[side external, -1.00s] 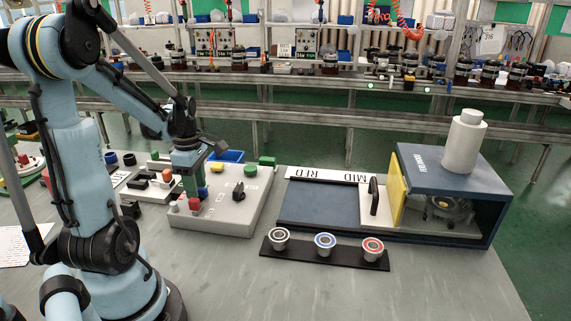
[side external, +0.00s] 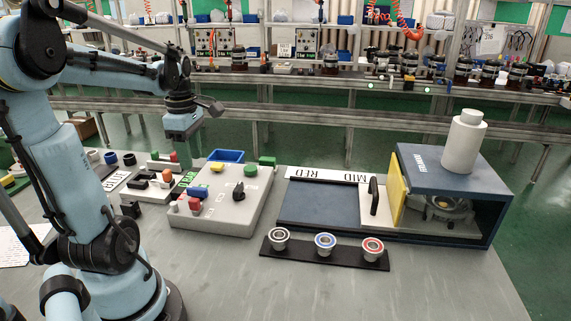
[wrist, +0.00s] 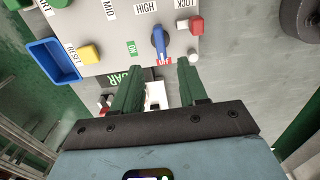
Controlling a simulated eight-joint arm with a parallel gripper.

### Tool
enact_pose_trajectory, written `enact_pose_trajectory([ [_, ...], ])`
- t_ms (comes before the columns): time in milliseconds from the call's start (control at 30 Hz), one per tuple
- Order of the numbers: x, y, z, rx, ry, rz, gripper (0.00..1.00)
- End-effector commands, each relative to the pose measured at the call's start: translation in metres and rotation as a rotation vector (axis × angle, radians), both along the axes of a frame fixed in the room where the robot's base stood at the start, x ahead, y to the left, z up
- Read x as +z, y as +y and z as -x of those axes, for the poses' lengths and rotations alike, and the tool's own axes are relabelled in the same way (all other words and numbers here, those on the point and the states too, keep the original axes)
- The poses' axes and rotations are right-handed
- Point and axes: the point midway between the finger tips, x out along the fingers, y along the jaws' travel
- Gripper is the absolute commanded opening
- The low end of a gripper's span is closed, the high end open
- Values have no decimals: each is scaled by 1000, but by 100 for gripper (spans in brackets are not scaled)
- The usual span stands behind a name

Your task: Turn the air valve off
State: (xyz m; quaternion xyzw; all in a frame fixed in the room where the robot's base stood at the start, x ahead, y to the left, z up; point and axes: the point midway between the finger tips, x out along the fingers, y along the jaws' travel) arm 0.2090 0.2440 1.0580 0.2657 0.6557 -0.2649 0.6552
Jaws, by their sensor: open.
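The air valve is the blue lever (wrist: 158,40) on the grey control box (side external: 225,212); it also shows in the side view (side external: 198,192). In the wrist view the lever runs roughly up and down the picture. Its lower end is close to a small red label (wrist: 164,61), whose lettering is hard to read. A green ON label (wrist: 131,47) sits to the left of the lever. My gripper (wrist: 157,72) is open, with its two green fingers apart and empty. In the side view my gripper (side external: 186,150) is raised above and behind the box, clear of the lever.
The box also carries a yellow button (side external: 217,167), a green button (side external: 250,171), a black knob (side external: 238,192) and a red block (wrist: 196,24). A blue bin (side external: 227,156) stands behind it. A blue press housing (side external: 450,172) and a rack of parts (side external: 324,255) stand right.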

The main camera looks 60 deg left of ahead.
Motion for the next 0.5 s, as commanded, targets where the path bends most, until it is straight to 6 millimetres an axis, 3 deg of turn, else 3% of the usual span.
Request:
enact_pose_trajectory([
  [200, 25, 0, 0, 1, 0, 0, 43],
  [500, 35, 0, 0, 1, 0, 0, 43],
])
